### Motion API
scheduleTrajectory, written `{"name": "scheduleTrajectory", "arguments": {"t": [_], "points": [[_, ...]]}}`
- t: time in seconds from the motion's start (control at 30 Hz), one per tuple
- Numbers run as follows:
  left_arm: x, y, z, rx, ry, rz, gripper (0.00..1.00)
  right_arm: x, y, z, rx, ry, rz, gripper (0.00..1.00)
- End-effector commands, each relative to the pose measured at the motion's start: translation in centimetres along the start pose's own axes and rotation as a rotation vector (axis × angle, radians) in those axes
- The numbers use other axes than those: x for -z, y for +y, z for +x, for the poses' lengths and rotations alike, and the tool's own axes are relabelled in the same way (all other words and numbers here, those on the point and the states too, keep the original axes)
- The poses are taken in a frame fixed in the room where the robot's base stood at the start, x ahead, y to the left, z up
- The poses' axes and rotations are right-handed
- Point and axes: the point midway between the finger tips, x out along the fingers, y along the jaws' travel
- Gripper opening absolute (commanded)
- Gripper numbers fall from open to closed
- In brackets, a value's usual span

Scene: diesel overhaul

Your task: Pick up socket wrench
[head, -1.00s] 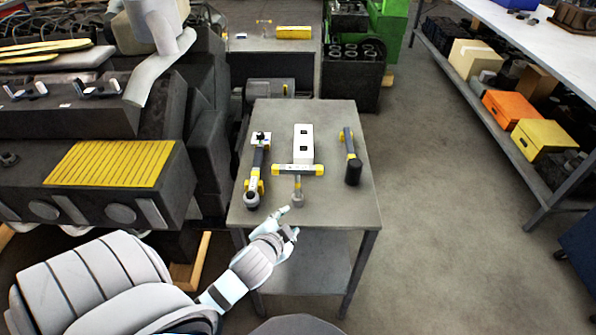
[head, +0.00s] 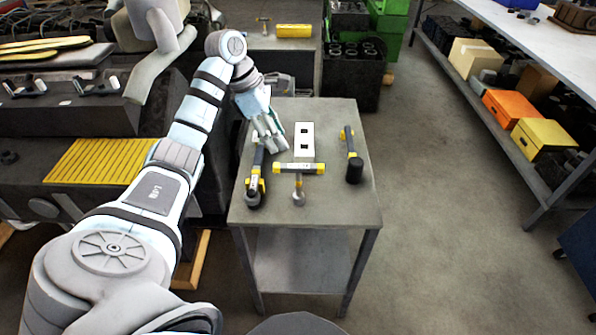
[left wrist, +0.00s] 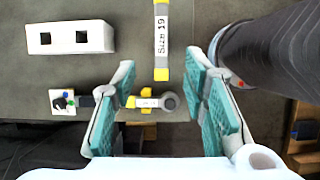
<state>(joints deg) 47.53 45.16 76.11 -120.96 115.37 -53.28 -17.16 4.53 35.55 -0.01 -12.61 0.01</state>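A long wrench (head: 254,184) with a dark handle, yellow parts and a round head lies on the small table's left side. In the left wrist view this wrench (left wrist: 147,102) lies crosswise, its handle partly hidden by a finger. Which of the two is the socket wrench I cannot tell. My left gripper (head: 268,150) is open and empty over the long wrench's upper end. My right gripper is out of view.
The table (head: 330,205) also holds a white block (head: 304,138) with two square holes and a hammer (head: 352,158) at the right. A dark engine with a yellow ribbed plate (head: 95,160) stands left.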

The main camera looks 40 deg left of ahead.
Motion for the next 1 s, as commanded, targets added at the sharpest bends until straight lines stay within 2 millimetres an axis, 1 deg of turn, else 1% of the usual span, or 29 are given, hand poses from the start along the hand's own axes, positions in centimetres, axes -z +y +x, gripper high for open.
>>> {"name": "scheduleTrajectory", "arguments": {"t": [0.03, 0.1, 0.2, 0.37, 0.5, 0.6, 0.7, 0.83, 1.0], "points": [[0.4, -0.1, 2.7, 0.004, -0.003, 0.002, 0.4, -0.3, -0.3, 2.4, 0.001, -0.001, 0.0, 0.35], [0.4, -0.1, 4.7, 0.005, -0.003, 0.002, 0.4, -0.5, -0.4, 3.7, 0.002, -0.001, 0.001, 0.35], [0.1, -0.2, 6.5, 0.006, -0.002, 0.001, 0.4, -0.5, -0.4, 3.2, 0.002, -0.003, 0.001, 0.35], [-0.1, -0.1, 8.3, 0.004, -0.004, 0.002, 0.4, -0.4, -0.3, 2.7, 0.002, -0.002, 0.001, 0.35], [-0.2, -0.3, 11.0, 0.007, -0.005, 0.002, 0.4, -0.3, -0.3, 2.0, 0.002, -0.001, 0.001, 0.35], [-0.1, -0.2, 12.6, 0.004, -0.005, 0.001, 0.4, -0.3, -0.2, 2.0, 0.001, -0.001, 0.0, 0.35], [-0.1, -0.2, 13.1, 0.002, -0.005, 0.002, 0.4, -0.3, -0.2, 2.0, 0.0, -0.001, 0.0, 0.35], [-0.1, -0.1, 13.1, 0.002, -0.005, 0.002, 0.4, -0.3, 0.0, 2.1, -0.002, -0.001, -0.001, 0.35], [-0.1, -0.1, 13.0, 0.002, -0.005, 0.002, 0.13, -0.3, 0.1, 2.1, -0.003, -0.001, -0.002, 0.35]]}}
